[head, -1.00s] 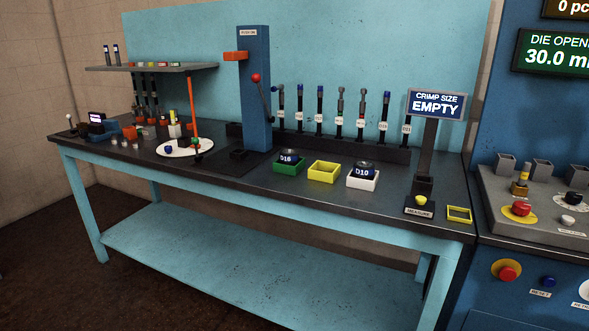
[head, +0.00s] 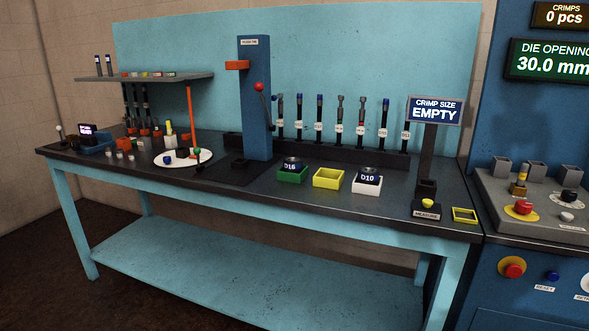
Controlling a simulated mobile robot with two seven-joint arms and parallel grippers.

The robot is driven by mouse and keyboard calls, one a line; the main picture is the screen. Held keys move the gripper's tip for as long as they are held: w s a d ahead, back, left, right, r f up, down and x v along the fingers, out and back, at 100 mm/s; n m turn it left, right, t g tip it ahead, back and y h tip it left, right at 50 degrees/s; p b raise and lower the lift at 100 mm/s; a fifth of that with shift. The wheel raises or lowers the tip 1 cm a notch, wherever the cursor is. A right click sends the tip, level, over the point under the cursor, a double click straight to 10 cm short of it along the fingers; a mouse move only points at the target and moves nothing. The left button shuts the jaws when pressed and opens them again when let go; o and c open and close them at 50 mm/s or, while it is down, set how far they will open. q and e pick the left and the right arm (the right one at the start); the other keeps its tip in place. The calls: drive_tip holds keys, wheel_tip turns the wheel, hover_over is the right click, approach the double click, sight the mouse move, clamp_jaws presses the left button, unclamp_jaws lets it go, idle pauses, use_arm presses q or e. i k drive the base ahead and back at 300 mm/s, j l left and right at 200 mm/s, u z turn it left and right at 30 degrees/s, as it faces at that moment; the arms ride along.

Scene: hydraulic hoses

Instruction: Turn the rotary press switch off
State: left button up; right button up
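The blue press machine (head: 500,110) stands at the right edge, with a sloped grey control panel (head: 500,212) on its front. The die opening display (head: 550,62) is lit and reads 30.0 mm. Neither of my grippers is in view.
A long workbench (head: 330,215) with a black top fills the left and middle. It carries green (head: 292,177), yellow (head: 327,179) and white (head: 366,186) trays, a blue column (head: 255,100) and a crimp size sign (head: 435,110) reading EMPTY. Dark floor (head: 50,270) is clear at lower left.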

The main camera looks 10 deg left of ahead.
sight(523, 207)
drive_tip(key=u, duration=0.25)
drive_tip(key=z, duration=1.8)
